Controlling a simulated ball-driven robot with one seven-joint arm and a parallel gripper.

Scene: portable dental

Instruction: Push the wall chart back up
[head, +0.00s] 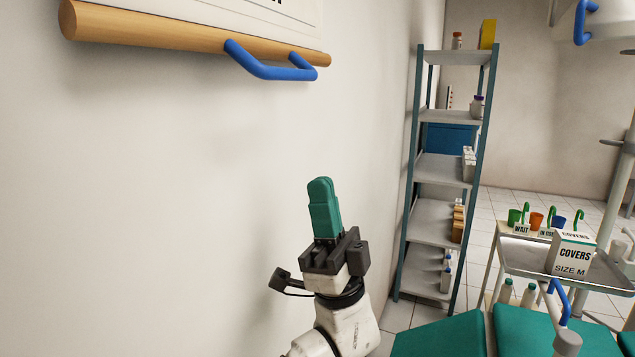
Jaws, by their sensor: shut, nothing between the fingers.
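The wall chart (265,10) hangs on the left wall at the top of the head view. Only its lower end shows; the rest is cut off by the frame. A wooden bar (150,30) runs along its bottom edge, with a blue handle (270,70) fixed to it. My gripper (321,182) points upward, below and a little right of the handle in the picture. Its green fingers are together with nothing between them. It is apart from the handle and the bar.
A shelf rack (444,168) with bottles and boxes stands beyond my gripper. A metal tray (520,256) with a covers box (570,254) is at the right. A green dental chair (440,338) fills the lower right. The wall below the chart is bare.

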